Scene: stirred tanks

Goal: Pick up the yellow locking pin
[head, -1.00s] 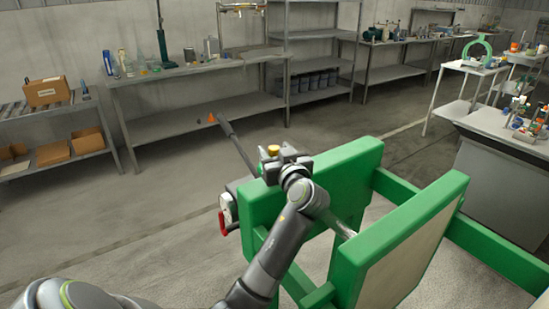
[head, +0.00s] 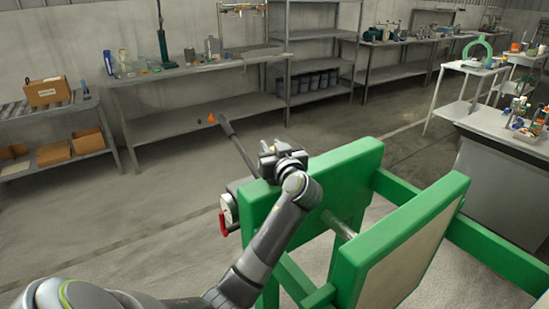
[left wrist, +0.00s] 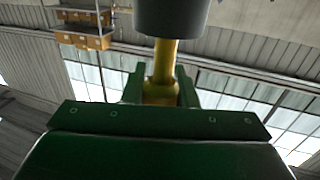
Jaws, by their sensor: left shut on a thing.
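The yellow locking pin (left wrist: 163,70) shows in the left wrist view as a yellow rod with a wider yellow end between two finger-like jaws. Its rod runs into a dark grey cylinder (left wrist: 171,17); I cannot tell how deep. My left gripper (head: 275,160) is above the near left corner of the green frame (head: 350,158). In the left wrist view its jaws (left wrist: 160,92) are shut on the pin's wider end. My right gripper is not in view.
A dark lever (head: 238,145) rises left of my gripper, and a red handle (head: 223,222) hangs below it beside the frame. A second green panel (head: 418,235) stands to the right. Workbenches (head: 190,73) line the back wall. The floor at left is open.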

